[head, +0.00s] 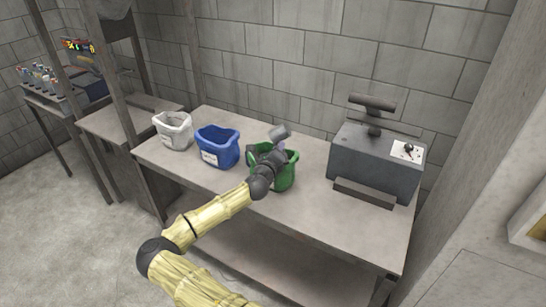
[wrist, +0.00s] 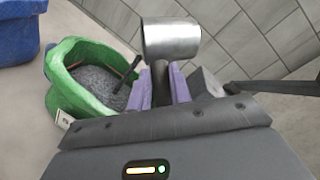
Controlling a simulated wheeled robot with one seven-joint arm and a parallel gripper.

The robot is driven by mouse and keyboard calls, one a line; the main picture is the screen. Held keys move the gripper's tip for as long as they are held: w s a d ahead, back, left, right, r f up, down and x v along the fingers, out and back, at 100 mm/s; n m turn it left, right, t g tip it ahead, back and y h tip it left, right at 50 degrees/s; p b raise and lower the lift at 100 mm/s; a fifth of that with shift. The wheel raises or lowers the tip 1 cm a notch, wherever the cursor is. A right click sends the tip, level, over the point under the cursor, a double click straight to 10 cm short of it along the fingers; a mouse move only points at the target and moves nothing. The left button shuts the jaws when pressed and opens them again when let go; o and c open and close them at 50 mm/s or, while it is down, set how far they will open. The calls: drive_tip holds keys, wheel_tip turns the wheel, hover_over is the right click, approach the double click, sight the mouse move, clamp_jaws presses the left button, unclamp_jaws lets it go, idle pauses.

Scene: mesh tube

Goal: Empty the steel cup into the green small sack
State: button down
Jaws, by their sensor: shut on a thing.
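The steel cup (head: 279,132) is above the green small sack (head: 287,177) in the head view and looks tilted. In the wrist view the steel cup (wrist: 171,40) is a shiny cylinder just beyond my fingertips. My gripper (wrist: 161,85) has purple finger pads and is shut on the cup's dark handle. The green small sack (wrist: 62,98) is open at the top, left of the cup in this view, with grey grainy material and a dark stick-like thing inside. I cannot see into the cup. My gripper (head: 274,152) partly hides the sack in the head view.
A blue sack (head: 217,147) and a white sack (head: 173,130) stand left of the green one on the table (head: 205,184). A grey machine (head: 372,160) stands on the right, close to the wall. The table front between the green sack and the machine is clear.

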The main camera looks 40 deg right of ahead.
drive_tip(key=shift+s+d+m+y+p, duration=0.1)
drive_tip(key=shift+m+y+p, duration=0.2)
drive_tip(key=shift+m+p, duration=0.55)
drive_tip(key=shift+r, duration=0.1)
idle(0.5)
